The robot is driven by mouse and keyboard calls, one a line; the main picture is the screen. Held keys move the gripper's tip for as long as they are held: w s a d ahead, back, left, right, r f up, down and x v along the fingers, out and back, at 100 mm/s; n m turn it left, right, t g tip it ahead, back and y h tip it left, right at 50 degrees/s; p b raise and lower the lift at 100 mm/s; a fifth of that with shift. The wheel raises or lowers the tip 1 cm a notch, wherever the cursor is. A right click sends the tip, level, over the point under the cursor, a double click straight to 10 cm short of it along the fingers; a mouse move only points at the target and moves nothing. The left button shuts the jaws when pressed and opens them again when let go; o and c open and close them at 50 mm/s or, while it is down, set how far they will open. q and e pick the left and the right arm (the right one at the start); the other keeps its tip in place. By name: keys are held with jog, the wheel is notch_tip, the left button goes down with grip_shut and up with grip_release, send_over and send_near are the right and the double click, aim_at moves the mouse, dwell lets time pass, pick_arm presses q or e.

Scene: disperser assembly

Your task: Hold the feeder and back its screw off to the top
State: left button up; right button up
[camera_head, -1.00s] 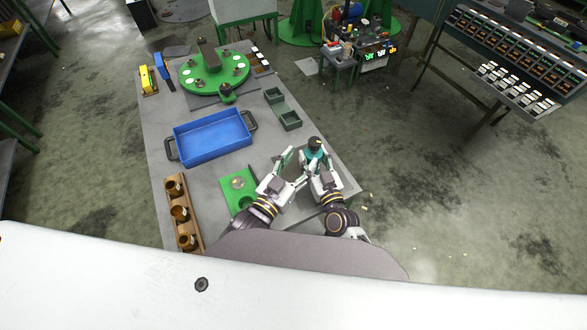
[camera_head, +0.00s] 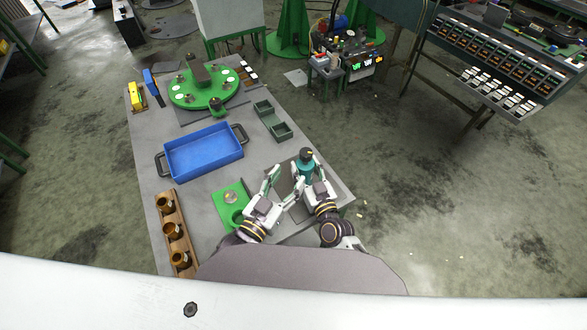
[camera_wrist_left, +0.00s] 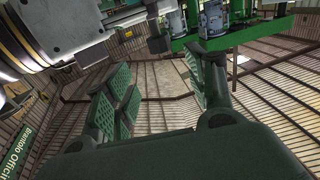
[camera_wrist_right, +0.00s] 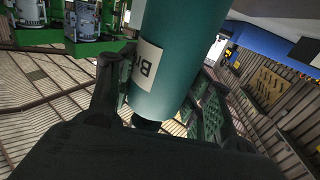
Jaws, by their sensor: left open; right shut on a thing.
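The feeder is a teal cylinder (camera_head: 306,170) with a dark screw top (camera_head: 306,155). It stands roughly upright in the head view. My right gripper (camera_head: 309,180) is shut on it, and the teal body with a pale label (camera_wrist_right: 175,60) fills the middle of the right wrist view. The screw top is out of that view. My left gripper (camera_head: 285,181) is just left of the feeder, open and empty. Its green-padded fingers (camera_wrist_left: 162,88) stand apart with nothing between them in the left wrist view. How far the screw is turned cannot be told.
A green plate (camera_head: 232,199) and a wooden rack with several brown cups (camera_head: 172,229) lie left of the grippers. A blue tray (camera_head: 203,151), dark green bins (camera_head: 273,120) and a green round fixture (camera_head: 203,88) stand farther back. The table's right edge is close to my right gripper.

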pick_arm(q)
jog(key=shift+d+r+m+g+h, duration=0.5)
jog(key=shift+d+r+m+h, duration=0.7)
jog(key=shift+d+h, duration=1)
jog(key=m+g+h, duration=0.4)
jog(key=m+g, duration=0.1)
jog(key=g, duration=0.2)
send_near(307, 151)
jog(key=a, duration=0.2)
jog(key=shift+s, duration=0.45)
jog(key=shift+d, duration=0.15)
jog(key=shift+x, duration=6)
jog(key=shift+f, duration=0.1)
